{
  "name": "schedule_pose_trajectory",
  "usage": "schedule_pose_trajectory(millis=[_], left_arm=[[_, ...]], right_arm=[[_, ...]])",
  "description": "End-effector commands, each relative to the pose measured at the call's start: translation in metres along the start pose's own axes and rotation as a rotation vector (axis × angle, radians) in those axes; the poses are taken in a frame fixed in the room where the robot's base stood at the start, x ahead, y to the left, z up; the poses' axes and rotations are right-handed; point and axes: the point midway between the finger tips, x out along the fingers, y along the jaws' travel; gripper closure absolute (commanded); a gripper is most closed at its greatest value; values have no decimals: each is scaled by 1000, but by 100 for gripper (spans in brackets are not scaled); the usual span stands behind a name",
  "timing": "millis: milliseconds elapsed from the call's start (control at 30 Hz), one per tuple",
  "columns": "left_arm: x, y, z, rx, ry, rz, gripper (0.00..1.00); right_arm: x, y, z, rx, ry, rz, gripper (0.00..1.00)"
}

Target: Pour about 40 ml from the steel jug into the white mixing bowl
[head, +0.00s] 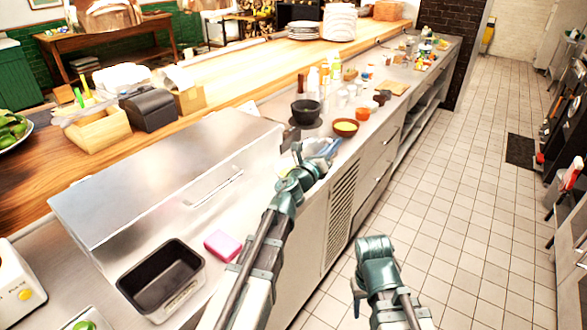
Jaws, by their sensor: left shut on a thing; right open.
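My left gripper (326,149) is over the counter beside the orange-brown bowl. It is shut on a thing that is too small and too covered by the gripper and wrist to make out. I cannot pick out the steel jug anywhere. A pale rounded shape (288,162), partly hidden behind my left wrist, may be the white mixing bowl; I cannot tell for sure. My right gripper (357,298) is low over the floor, in front of the counter, open and empty.
A brown bowl with yellow contents (345,127) and a black bowl (305,111) stand just past my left gripper. Bottles and small containers crowd the counter beyond. A large steel box (150,185), a black pan (160,275) and a pink sponge (222,245) are at left.

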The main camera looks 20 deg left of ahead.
Motion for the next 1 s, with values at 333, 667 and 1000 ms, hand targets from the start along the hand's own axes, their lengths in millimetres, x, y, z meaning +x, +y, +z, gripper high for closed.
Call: schedule_pose_trajectory(millis=[333, 667, 1000], left_arm=[[0, 0, 0, 0, 0, 0, 100], [0, -5, -14, 115, 25, -3, 100], [0, -9, -47, 440, 93, -3, 100]], right_arm=[[0, 0, 0, 0, 0, 0, 50], [4, 0, 0, 0, 0, 0, 50], [17, -2, -1, 0, 0, 0, 50]])
